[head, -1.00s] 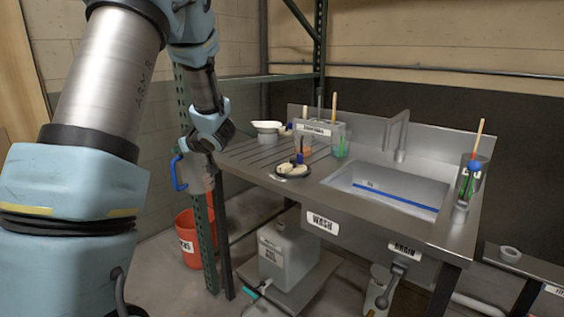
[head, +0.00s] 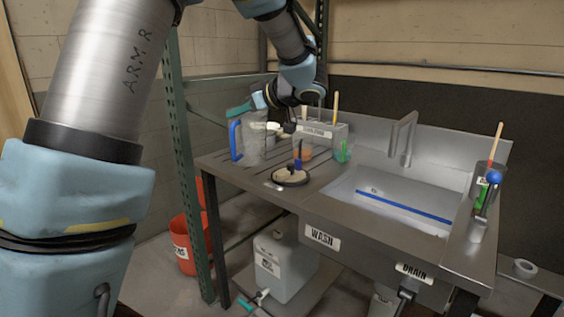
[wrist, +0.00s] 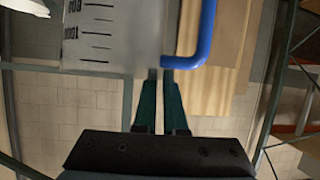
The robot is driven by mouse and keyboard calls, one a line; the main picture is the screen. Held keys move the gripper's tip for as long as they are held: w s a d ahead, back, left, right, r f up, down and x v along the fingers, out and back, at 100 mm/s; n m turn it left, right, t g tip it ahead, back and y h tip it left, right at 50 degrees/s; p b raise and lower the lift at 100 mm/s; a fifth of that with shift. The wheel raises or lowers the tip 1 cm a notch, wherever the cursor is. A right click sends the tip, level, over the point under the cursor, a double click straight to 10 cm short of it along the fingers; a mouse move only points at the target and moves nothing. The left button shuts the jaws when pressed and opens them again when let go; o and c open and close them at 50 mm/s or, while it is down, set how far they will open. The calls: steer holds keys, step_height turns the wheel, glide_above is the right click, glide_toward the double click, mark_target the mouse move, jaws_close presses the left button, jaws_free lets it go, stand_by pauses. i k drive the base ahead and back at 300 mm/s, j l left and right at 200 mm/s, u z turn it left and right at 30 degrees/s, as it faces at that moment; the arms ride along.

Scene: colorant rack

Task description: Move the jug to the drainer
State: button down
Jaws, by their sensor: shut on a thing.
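The clear jug (head: 254,148) with a blue handle (head: 236,140) is over the left part of the grooved drainer (head: 217,164), left of the sink, and looks upright. I cannot tell whether its base touches the drainer. My gripper (head: 241,109) is at the top of the jug, shut on it. In the wrist view, the teal fingertips (wrist: 167,74) meet at the jug's edge, beside the handle (wrist: 205,30). The jug's wall with black measure marks (wrist: 110,38) fills the upper left there.
A dark dish (head: 290,178) with pale pieces sits right of the jug, near the front edge. Behind it stand a grey labelled box (head: 325,133) and a green cup (head: 342,152). The sink (head: 390,200) lies to the right. A green post (head: 182,150) rises at the left.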

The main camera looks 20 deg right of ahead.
mark_target(263, 167)
steer(key=i+l, duration=0.2)
steer(key=i, duration=0.15)
steer(key=i+l, duration=0.25)
steer(key=i+j+z, duration=0.15)
steer(key=j, duration=0.15)
steer(key=i+j+z, duration=0.15)
steer(key=j, duration=0.15)
steer(key=j+z, duration=0.15)
steer(key=j, duration=0.15)
